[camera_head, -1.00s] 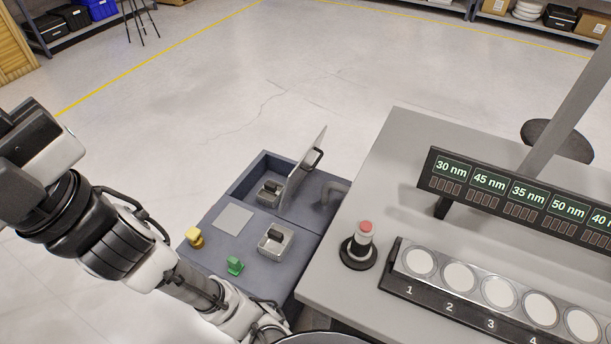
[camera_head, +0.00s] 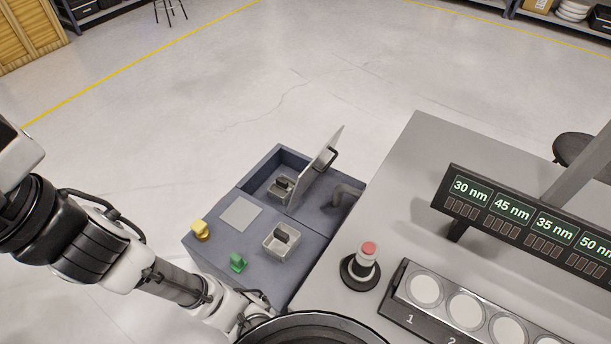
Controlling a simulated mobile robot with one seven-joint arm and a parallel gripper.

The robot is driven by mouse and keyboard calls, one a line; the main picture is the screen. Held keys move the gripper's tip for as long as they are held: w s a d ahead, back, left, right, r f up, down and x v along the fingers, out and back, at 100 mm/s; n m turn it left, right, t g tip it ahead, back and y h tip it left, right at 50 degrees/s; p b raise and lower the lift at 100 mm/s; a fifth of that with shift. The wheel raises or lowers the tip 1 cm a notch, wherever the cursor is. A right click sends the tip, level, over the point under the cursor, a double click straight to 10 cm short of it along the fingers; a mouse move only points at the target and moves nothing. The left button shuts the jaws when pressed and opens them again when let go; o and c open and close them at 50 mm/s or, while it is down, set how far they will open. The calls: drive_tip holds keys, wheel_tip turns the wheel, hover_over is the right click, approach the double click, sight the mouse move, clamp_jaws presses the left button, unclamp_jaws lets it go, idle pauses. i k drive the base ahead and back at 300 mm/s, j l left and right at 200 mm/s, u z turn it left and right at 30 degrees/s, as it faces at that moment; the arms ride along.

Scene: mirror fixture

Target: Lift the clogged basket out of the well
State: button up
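A metal basket with a dark handle (camera_head: 283,188) sits inside the open well (camera_head: 262,172) of a blue-grey cabinet. A hinged lid (camera_head: 318,168) with a dark handle stands raised at the well's right side and hides part of it. A second metal basket (camera_head: 281,241) with a dark handle sits on the cabinet top in front of the well. I cannot tell from here how clogged either basket is. My arm reaches in from the left, apart from both baskets. My gripper is outside the picture.
A grey pipe (camera_head: 345,192) stands right of the lid. A bench (camera_head: 408,195) with a red button (camera_head: 368,249) and a display (camera_head: 510,212) adjoins the right.

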sight(281, 189)
drive_tip(key=i+j+z, duration=0.1)
drive_tip(key=j, duration=0.35)
drive_tip(key=i+j+z, duration=0.1)
drive_tip(key=i+j, duration=0.15)
drive_tip(key=j, duration=0.25)
drive_tip(key=i+j+z, duration=0.1)
drive_tip(key=j, duration=0.4)
drive_tip(key=i+j+z, duration=0.1)
drive_tip(key=j, duration=0.4)
drive_tip(key=i+j+z, duration=0.1)
drive_tip(key=j, duration=0.4)
drive_tip(key=i+j+z, duration=0.1)
drive_tip(key=j, duration=0.45)
drive_tip(key=i, duration=0.1)
